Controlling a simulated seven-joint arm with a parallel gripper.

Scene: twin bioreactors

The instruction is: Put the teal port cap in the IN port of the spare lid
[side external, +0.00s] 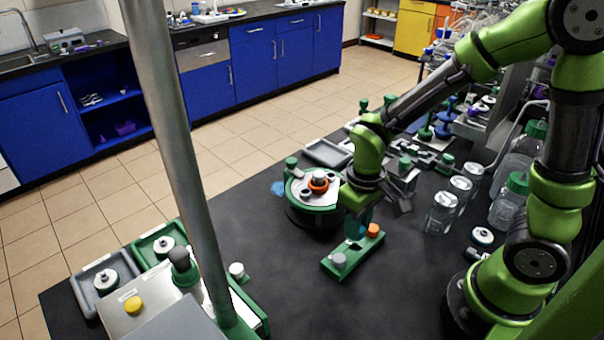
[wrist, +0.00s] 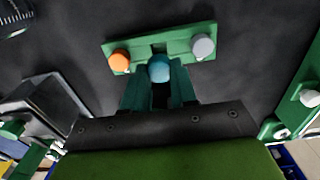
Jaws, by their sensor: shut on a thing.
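The teal port cap (wrist: 159,68) sits between the fingertips of my gripper (wrist: 160,82) in the wrist view, and the fingers are shut on it. My gripper (side external: 356,238) points down at the middle of a green cap rack (side external: 335,265) in the side view. The cap is at the rack's middle place; I cannot tell whether it is still seated or just lifted. A round lid (side external: 325,199) with a white top, green rim and orange ring stands left of my gripper, probably the spare lid. Its port labels are too small to read.
An orange cap (wrist: 119,62) and a grey cap (wrist: 203,46) stand at the rack's two ends. Clear bottles (side external: 441,214) stand to the right. A metal pole (side external: 180,150) rises at the left. Dark table is free in front of the rack.

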